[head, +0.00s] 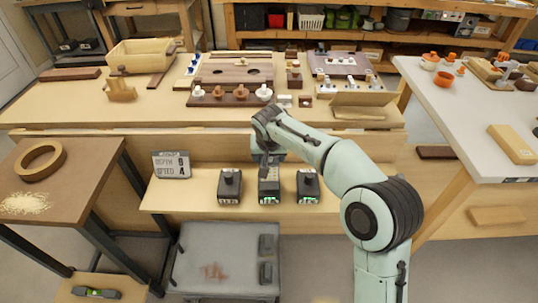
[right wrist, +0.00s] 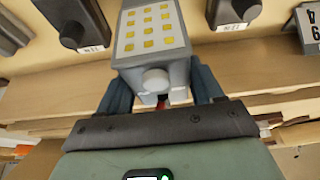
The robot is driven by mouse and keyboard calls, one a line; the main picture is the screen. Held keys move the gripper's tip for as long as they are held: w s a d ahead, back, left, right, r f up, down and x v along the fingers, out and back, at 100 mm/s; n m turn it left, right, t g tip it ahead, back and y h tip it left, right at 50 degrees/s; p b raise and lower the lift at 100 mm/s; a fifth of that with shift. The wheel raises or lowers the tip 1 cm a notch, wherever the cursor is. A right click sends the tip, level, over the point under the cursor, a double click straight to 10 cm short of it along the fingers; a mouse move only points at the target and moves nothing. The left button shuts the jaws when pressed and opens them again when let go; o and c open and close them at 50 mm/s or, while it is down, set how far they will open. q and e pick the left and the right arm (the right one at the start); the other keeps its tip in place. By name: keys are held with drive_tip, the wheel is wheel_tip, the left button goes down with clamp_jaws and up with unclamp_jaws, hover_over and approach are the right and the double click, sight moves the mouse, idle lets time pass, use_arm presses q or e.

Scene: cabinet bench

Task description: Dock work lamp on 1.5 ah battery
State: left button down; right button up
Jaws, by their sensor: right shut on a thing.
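My right gripper (head: 268,166) is shut on the work lamp, above the middle of three battery packs on the low shelf. In the right wrist view, the grey work lamp (right wrist: 155,30), with rows of yellow squares on its face, sits between the fingers of the right gripper (right wrist: 163,95). The middle battery (head: 269,198) is directly below it in the head view and partly covered. I cannot tell whether lamp and battery touch. A left battery (head: 230,187) and a right battery (head: 308,187) stand on either side. Their capacity labels are too small to read. My left gripper is out of view.
A grey sign (head: 171,165) stands left of the batteries on the wooden shelf (head: 190,200). A grey cart (head: 205,245) with dark packs is below. The workbench behind (head: 60,112) holds trays and knobs. A side table (head: 80,165) carries a ring.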

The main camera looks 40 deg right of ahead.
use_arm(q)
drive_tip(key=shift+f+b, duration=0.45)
use_arm(e)
drive_tip(key=shift+f, duration=0.6)
drive_tip(key=o, duration=1)
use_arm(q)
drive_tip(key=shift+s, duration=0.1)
use_arm(e)
drive_tip(key=shift+r, duration=0.1)
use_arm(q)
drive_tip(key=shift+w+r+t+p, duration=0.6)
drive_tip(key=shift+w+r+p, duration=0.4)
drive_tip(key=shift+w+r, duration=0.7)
use_arm(e)
drive_tip(key=shift+v, duration=1.5)
drive_tip(key=shift+s+a+r+p, duration=0.2)
drive_tip(key=shift+r+p, duration=0.15)
drive_tip(key=shift+r, duration=0.15)
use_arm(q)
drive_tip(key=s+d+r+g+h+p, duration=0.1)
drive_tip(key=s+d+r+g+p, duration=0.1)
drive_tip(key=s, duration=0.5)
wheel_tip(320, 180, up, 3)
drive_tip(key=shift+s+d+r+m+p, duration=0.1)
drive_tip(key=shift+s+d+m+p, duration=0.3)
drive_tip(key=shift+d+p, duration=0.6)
use_arm(e)
drive_tip(key=v, duration=0.6)
drive_tip(key=shift+s+r, duration=0.1)
drive_tip(key=shift+r, duration=0.2)
